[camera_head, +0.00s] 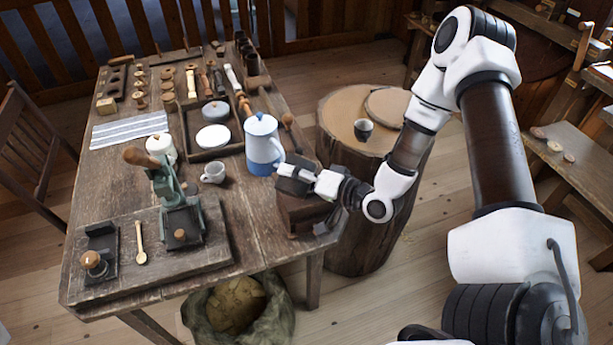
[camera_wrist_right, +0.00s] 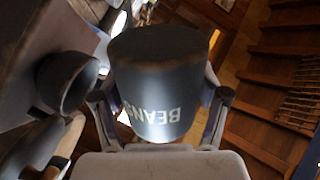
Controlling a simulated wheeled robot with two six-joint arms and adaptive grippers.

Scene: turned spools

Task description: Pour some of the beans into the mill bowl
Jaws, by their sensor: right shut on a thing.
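My right gripper (camera_head: 298,178) is shut on a dark grey tin marked BEANS (camera_wrist_right: 160,92). In the right wrist view the lettering is upside down and one end of the tin is brown. In the head view the gripper is over the table's right front corner, above a brown wooden box (camera_head: 300,212) that looks like the mill. A dark rounded bowl (camera_wrist_right: 66,82) shows left of the tin in the wrist view, apart from it in the picture. I cannot tell whether beans are in the bowl. My left gripper is not in view.
A blue and white pot (camera_head: 263,146) stands close left of the gripper. A white mug (camera_head: 214,172) and a green lever press (camera_head: 176,205) are farther left. A stump (camera_head: 340,118) with a small dark cup (camera_head: 363,129) stands to the right.

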